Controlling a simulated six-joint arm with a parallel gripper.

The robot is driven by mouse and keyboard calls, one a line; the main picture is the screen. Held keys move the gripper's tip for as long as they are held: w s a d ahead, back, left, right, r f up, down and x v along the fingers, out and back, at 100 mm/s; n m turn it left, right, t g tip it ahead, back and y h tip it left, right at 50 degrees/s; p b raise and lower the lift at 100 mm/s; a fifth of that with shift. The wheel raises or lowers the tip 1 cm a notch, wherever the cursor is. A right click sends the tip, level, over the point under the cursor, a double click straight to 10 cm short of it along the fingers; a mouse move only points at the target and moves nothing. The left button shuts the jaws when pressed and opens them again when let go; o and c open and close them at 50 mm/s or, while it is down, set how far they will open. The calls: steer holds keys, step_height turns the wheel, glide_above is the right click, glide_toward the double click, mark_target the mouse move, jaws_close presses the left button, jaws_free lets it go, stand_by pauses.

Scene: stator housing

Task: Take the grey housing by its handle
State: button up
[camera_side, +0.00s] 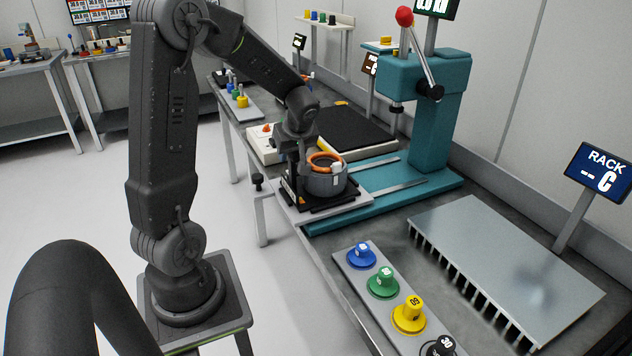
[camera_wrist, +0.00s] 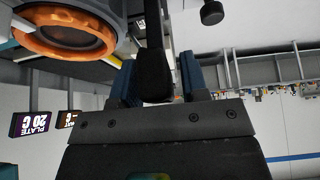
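The grey housing (camera_side: 325,183), a round body with an orange ring (camera_side: 325,160) on top, sits on a dark fixture on the press's base. Part of the housing and ring shows at the upper left of the wrist view (camera_wrist: 65,35). My gripper (camera_side: 297,172) is low at the housing's left side. In the wrist view my gripper's blue-padded fingers (camera_wrist: 157,78) stand either side of a black bar (camera_wrist: 154,72), which looks like the handle. I cannot tell whether the pads touch it. The side view hides the handle behind my gripper.
The teal press (camera_side: 418,95) with a red-knobbed lever stands behind and right of the housing. A grey finned rack (camera_side: 505,255) is at the right. A strip with blue, green, yellow and black knobbed pieces (camera_side: 383,285) lies in front. A dark pad (camera_side: 350,135) lies behind.

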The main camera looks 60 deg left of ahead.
jaws_close()
stand_by(1.0)
steer(key=shift+w+r, duration=0.1)
steer(key=shift+r, duration=0.05)
